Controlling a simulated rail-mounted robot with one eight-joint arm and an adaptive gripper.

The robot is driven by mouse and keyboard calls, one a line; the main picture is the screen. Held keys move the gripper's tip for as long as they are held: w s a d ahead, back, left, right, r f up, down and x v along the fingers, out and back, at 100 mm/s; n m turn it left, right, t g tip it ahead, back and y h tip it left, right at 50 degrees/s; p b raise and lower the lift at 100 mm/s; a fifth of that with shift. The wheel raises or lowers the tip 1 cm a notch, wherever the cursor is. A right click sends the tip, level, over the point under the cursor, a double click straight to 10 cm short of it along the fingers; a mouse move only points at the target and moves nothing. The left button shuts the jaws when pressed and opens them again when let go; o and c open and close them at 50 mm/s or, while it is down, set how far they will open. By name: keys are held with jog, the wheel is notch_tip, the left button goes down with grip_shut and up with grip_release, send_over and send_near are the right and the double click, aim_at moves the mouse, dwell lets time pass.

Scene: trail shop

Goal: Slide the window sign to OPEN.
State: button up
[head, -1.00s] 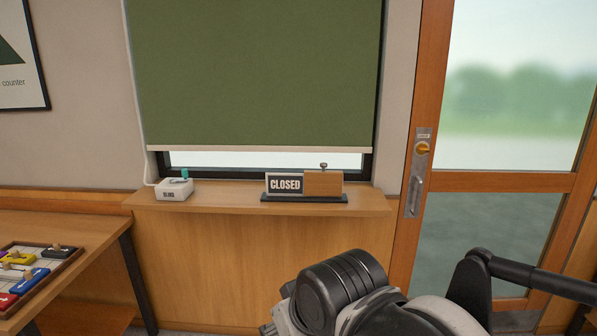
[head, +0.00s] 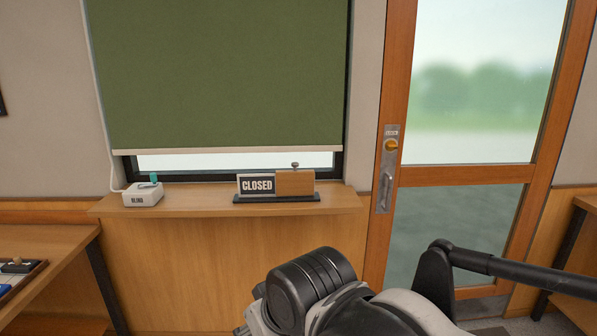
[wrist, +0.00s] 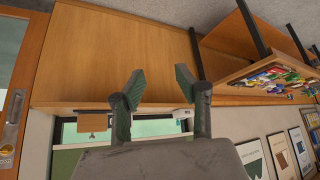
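The window sign (head: 257,185) stands on the wooden sill ledge (head: 190,206) below the green blind and reads CLOSED on its left half. A wooden slider panel (head: 295,183) with a small knob (head: 295,165) on top covers its right half. The sign sits on a dark base. In the wrist view the slider panel (wrist: 93,122) shows upside down near the window's lower edge. My gripper (wrist: 157,77) is open and empty, well apart from the sign. In the head view only my arm shows, low and in front of the sill; the fingers are hidden.
A white BLIND box (head: 143,196) with a teal lever sits left on the ledge. The green blind (head: 220,75) covers most of the window. A glass door with a lock plate (head: 387,168) is at the right. A table (head: 45,250) with a tray stands at the left.

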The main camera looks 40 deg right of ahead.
jog(key=shift+o, duration=1.2)
jog(key=w+d+r+y+p, duration=0.15)
jog(key=w+r, duration=0.25)
jog(key=w, duration=0.4)
jog(key=w+d+r+y, duration=0.1)
jog(key=w+d+r, duration=0.15)
jog(key=w, duration=0.55)
jog(key=w+d+r+n+t+y+p, duration=0.1)
jog(key=w+d+r+n+t+y, duration=0.2)
jog(key=w+d, duration=0.9)
jog(key=t+h+p, duration=0.2)
jog(key=t+p, duration=0.2)
jog(key=t, duration=0.3)
send_near(295, 163)
jog(key=shift+m, duration=0.3)
jog(key=x, duration=1)
jog(key=shift+w+f, duration=0.1)
jog(key=shift+b, duration=0.3)
jog(key=shift+c, duration=0.4)
